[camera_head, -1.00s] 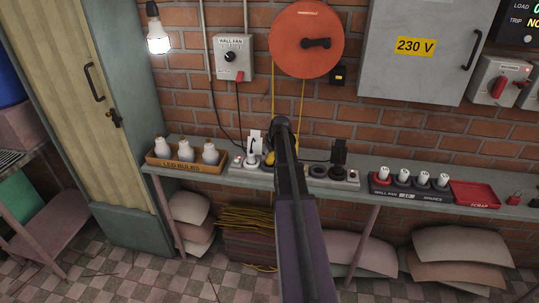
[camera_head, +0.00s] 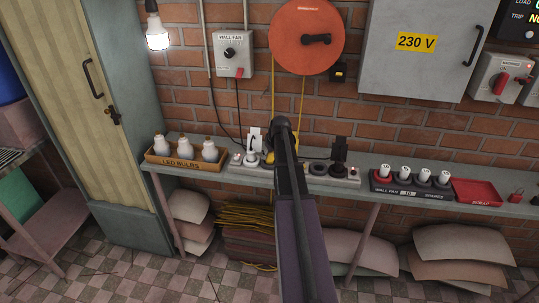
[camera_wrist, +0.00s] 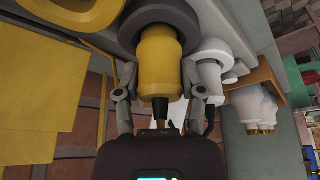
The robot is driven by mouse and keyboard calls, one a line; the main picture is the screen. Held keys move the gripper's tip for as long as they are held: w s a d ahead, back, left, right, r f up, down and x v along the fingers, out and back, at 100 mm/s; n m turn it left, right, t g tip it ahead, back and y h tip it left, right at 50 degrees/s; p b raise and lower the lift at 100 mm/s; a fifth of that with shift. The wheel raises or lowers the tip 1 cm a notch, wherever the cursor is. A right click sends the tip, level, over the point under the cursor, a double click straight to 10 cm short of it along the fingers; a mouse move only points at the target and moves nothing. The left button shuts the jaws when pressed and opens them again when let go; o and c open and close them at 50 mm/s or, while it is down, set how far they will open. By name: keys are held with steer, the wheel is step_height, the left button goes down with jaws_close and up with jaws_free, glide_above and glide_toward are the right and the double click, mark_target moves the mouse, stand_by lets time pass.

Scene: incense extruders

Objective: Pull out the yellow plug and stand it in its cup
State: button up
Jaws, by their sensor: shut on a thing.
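The yellow plug (camera_wrist: 160,68) fills the middle of the wrist view, with a finger of my gripper (camera_wrist: 160,88) on each side of it. The fingers are shut on it. Its far end meets a dark grey ring (camera_wrist: 196,26), and I cannot tell how deep it sits there. In the head view only a little of the yellow plug (camera_head: 269,158) shows, mostly behind my arm, on the pale socket strip (camera_head: 240,166). Which cup belongs to the plug I cannot tell; a dark ring-shaped holder (camera_head: 318,168) shows just right of my arm.
A white plug (camera_wrist: 210,66) stands close beside the yellow one. A box of LED bulbs (camera_head: 185,163) is at the left of the shelf. A dark rack of white items (camera_head: 412,187) and a red scrap tray (camera_head: 476,198) are at the right. The brick wall is close behind.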

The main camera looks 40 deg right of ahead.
steer(key=shift+f, duration=0.25)
steer(key=o, duration=1.2)
steer(key=shift+r, duration=0.2)
